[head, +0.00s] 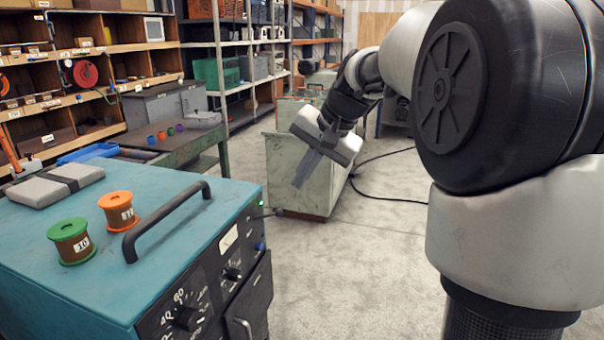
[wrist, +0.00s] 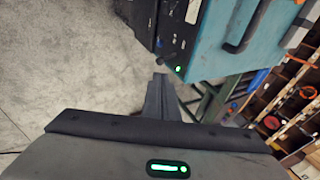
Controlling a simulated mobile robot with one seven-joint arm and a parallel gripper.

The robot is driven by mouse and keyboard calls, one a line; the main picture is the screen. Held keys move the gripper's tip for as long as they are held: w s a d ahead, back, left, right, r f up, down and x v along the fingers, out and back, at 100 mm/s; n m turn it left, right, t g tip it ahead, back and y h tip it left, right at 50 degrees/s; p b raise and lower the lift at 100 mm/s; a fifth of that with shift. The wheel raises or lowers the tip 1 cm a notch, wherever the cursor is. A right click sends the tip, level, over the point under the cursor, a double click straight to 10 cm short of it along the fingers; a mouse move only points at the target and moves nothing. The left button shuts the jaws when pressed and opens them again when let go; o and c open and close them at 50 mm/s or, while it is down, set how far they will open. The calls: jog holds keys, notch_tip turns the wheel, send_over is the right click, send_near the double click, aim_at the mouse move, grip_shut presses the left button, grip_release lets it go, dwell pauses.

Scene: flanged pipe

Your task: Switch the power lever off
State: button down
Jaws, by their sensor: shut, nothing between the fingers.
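The teal power unit (head: 120,250) stands at the lower left in the head view, and its body also shows in the wrist view (wrist: 222,48). Its black front panel (head: 200,305) carries dials, a pale meter, a blue knob (head: 260,246) and a lit green lamp (head: 261,204). The lamp also glows in the wrist view (wrist: 178,68). I cannot make out for sure which part is the power lever. My gripper (head: 301,185) is shut and empty, fingers slanting down, in the air beyond the unit's far right corner. In the wrist view its fingertips (wrist: 160,78) appear close to that corner.
Orange (head: 118,209) and green (head: 72,242) spools, a grey strapped pack (head: 56,184) and a black bar handle (head: 165,222) are on the unit's top. A green bench (head: 180,148) and shelves stand behind. A pale cabinet (head: 300,185) is beyond my gripper. Floor to the right is mostly clear.

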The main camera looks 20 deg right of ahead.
aim_at(281, 210)
jog(key=x, duration=0.9)
jog(key=shift+w+a+f+b, duration=0.1)
jog(key=shift+a+f+b, duration=0.05)
jog(key=shift+f+b, duration=0.2)
